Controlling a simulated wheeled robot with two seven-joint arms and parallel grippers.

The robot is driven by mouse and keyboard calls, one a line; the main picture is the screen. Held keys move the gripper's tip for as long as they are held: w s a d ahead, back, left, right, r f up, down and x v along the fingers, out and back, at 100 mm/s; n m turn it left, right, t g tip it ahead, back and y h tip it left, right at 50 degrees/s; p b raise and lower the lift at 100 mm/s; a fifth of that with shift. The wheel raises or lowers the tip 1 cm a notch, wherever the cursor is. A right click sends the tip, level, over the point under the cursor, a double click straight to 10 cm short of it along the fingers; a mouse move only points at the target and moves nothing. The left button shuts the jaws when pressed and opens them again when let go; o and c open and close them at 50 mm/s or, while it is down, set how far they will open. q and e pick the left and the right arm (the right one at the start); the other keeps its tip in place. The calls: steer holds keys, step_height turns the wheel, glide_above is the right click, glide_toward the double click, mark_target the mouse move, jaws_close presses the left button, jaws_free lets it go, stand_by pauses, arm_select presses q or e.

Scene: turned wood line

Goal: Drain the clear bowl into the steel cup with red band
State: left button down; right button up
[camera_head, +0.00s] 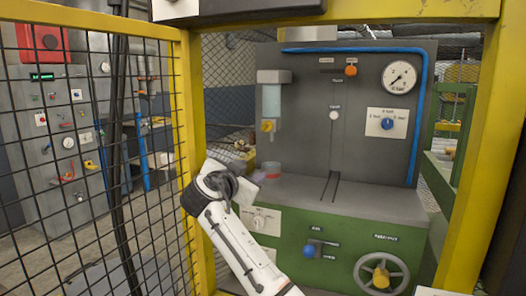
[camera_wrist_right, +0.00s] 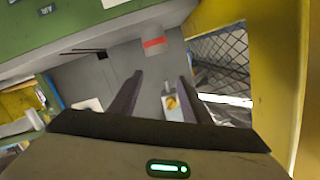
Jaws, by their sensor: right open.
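The clear bowl (camera_head: 271,100) hangs upright under a grey head on the left of the grey panel. A yellow drain knob (camera_head: 268,125) sits at its lower end; a yellow knob also shows between my fingers in the right wrist view (camera_wrist_right: 171,102). The steel cup with red band (camera_head: 272,168) stands below the bowl on the grey ledge, partly hidden by my gripper; its red band shows in the right wrist view (camera_wrist_right: 154,43). My right gripper (camera_head: 257,178) is open and empty, just left of the cup in the head view. My left gripper is out of view.
A yellow frame post (camera_head: 187,130) and mesh fence stand close left of my right arm. The ledge (camera_head: 350,196) right of the cup is clear. A gauge (camera_head: 399,77), a blue knob (camera_head: 387,124) and a handwheel (camera_head: 381,274) are on the machine.

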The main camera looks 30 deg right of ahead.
steer(key=m+h, duration=0.2)
glide_toward(265, 127)
steer(key=shift+t, duration=0.3)
steer(key=p+x, duration=0.2)
steer(key=x, duration=0.4)
steer(key=shift+w+d, duration=0.15)
steer(key=shift+d, duration=0.2)
steer(key=shift+f+p+x, duration=0.2)
steer(key=shift+p+x, duration=0.3)
steer(key=shift+x, duration=0.65)
steer(key=c, duration=1)
steer(key=shift+c, duration=0.2)
